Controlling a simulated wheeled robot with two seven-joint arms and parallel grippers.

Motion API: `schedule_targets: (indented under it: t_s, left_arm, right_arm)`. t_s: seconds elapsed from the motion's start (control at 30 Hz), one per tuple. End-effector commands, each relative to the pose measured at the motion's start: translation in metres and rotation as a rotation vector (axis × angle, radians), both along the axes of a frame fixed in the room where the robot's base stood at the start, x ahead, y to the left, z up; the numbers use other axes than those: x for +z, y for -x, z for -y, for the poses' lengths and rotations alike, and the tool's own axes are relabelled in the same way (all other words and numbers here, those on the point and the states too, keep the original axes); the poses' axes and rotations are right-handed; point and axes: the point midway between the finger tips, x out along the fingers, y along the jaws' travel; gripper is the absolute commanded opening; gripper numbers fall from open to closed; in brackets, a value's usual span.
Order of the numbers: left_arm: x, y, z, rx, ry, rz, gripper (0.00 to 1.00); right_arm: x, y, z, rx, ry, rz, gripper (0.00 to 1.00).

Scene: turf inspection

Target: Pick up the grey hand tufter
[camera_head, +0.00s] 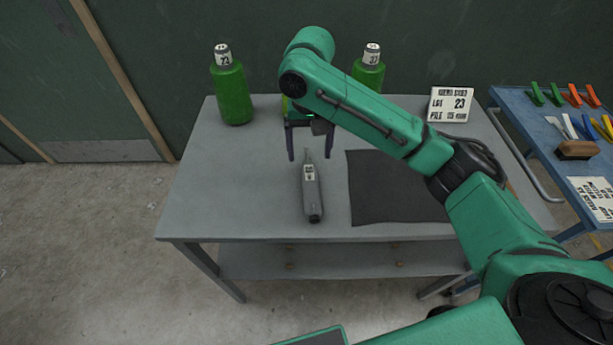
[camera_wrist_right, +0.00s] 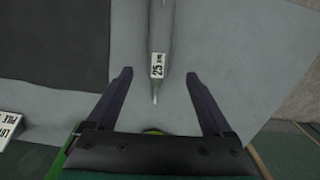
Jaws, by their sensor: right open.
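The grey hand tufter (camera_head: 313,196) lies on the grey table (camera_head: 250,205), its thin tip toward the back and a white label near that end. In the right wrist view the tufter (camera_wrist_right: 162,28) points its tip toward the gripper's palm, with its label reading 25. My right gripper (camera_head: 309,158) is open and empty, its fingers pointing down around the tufter's tip end. In the wrist view the right gripper (camera_wrist_right: 159,74) has one finger on each side of the tufter, with gaps and no visible contact. My left gripper is not in view.
A dark mat (camera_head: 375,190) lies right of the tufter. A blue table (camera_head: 520,105) at right holds clips and a brush (camera_head: 577,150). The table's left side is clear.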

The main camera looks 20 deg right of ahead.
Motion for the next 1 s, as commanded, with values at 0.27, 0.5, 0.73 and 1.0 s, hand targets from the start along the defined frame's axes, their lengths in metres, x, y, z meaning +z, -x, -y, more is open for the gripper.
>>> schedule_targets:
  t_s: [0.27, 0.5, 0.73, 1.0]
  left_arm:
    - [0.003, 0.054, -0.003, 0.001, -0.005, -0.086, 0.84]
    - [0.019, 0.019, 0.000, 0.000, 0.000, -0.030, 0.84]
    - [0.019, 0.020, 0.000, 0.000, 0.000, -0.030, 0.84]
    - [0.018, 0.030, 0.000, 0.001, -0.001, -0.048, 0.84]
  right_arm:
    - [-0.059, 0.001, 0.000, 0.000, 0.000, 0.000, 0.85]
    - [-0.099, 0.004, 0.001, 0.002, 0.002, 0.000, 0.85]
    - [-0.116, 0.003, 0.001, 0.004, 0.000, 0.005, 0.85]
    - [-0.115, 0.003, 0.000, 0.004, 0.000, 0.004, 0.12]
